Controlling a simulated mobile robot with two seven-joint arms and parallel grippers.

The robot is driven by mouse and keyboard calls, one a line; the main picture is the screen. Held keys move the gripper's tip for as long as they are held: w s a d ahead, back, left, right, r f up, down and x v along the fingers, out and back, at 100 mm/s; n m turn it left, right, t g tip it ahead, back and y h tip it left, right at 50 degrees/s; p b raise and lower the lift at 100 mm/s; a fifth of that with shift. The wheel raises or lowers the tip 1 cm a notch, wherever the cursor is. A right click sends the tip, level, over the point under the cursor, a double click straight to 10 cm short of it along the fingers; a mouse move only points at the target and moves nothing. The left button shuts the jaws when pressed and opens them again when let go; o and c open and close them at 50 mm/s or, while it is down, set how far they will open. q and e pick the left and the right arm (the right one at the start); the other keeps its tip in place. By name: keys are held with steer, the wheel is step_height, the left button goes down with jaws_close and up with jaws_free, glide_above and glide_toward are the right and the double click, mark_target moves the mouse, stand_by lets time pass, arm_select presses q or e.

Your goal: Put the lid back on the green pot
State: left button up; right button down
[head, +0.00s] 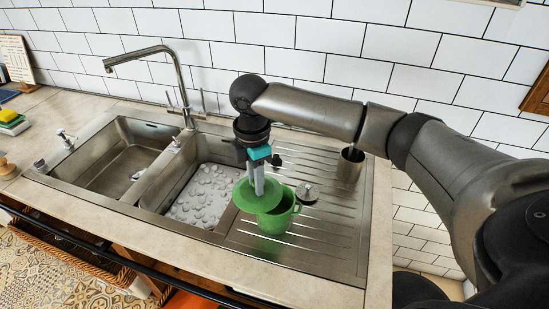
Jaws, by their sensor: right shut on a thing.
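The green pot (277,220) stands upright on the ribbed metal drainboard, right of the sink basins. The green lid (258,196), a round disc, is held tilted at the pot's upper left and overlaps part of its opening in the picture. My right gripper (258,188) points down and is shut on the lid near its middle. I cannot tell whether the lid touches the pot's rim. The pot's handle shows at its right side. My left gripper is not in view.
A steel sink (125,160) with a tall tap (178,75) lies to the left. A small round metal piece (307,192) sits right of the pot, and a metal cup (349,165) stands behind it. The drainboard's front right (335,245) is clear.

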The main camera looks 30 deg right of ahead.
mark_target(274, 182)
steer(key=d+n+p, duration=0.1)
steer(key=d+n, duration=0.1)
steer(key=w+d+n+p, duration=0.1)
steer(key=n+p, duration=0.1)
steer(key=n, duration=0.1)
steer(key=shift+w+d, duration=0.2)
steer(key=shift+d, duration=0.2)
arm_select(q)
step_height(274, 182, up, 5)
steer(key=p, duration=0.2)
arm_select(e)
steer(key=f+n+b, duration=0.1)
steer(key=b, duration=0.1)
steer(key=d+f+n+b, duration=0.1)
steer(key=f+b, duration=0.1)
steer(key=d+f+n+b, duration=0.1)
steer(key=f+b, duration=0.1)
steer(key=shift+w+f+n, duration=0.15)
steer(key=shift+f+n, duration=0.05)
steer(key=shift+n, duration=0.1)
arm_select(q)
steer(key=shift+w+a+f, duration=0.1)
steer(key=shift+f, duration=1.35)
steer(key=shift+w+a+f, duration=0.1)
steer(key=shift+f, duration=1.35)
arm_select(e)
steer(key=shift+f, duration=0.9)
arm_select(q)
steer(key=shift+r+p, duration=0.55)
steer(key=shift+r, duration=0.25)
